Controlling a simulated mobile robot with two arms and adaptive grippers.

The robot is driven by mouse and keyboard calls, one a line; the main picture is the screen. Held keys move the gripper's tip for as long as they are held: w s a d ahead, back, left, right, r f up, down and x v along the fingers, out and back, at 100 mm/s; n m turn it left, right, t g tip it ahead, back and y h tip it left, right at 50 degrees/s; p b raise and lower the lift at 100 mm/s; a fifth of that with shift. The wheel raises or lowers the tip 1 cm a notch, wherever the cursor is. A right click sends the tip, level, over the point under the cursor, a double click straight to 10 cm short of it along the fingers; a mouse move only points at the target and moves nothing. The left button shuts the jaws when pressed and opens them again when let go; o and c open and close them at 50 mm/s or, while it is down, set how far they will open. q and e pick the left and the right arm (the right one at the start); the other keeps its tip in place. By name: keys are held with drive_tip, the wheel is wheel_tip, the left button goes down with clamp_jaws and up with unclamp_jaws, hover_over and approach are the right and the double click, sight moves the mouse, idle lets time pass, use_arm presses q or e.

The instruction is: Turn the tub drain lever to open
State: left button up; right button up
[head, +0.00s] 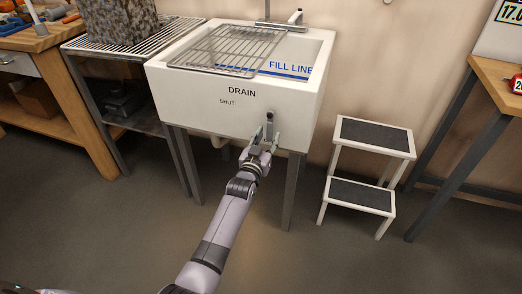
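The white tub (185,96) stands on grey legs, with "DRAIN" and "SHUT" printed on its front. No "OPEN" marking is visible. My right gripper is not in view.
A wire rack (228,48) lies over the tub's left part, below a tap (282,22). A white step stool (372,135) stands right of the tub. A metal stand (75,44) with a speckled block (118,20) is at left. Open floor lies in front.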

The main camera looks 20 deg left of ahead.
use_arm(q)
drive_tip(key=s, duration=1.1)
drive_tip(key=shift+a, duration=0.15)
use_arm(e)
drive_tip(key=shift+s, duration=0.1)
use_arm(q)
drive_tip(key=s+f+m+g, duration=0.1)
drive_tip(key=s+f+g, duration=0.5)
drive_tip(key=s+f, duration=0.75)
drive_tip(key=s+f+m+g, duration=0.1)
drive_tip(key=s+f+g, duration=0.5)
drive_tip(key=s+f, duration=0.7)
drive_tip(key=s+a+f+g+p, duration=0.1)
drive_tip(key=s+f+p, duration=0.2)
drive_tip(key=s+p, duration=0.2)
drive_tip(key=s+a+f+g+p, duration=0.2)
drive_tip(key=s+p, duration=0.3)
drive_tip(key=s, duration=0.7)
drive_tip(key=s+a+f+g+p, duration=0.2)
drive_tip(key=s+f+p, duration=0.2)
drive_tip(key=s, duration=0.5)
drive_tip(key=shift+f+y+p, duration=0.25)
drive_tip(key=shift+y+p, duration=0.05)
drive_tip(key=shift+p, duration=0.8)
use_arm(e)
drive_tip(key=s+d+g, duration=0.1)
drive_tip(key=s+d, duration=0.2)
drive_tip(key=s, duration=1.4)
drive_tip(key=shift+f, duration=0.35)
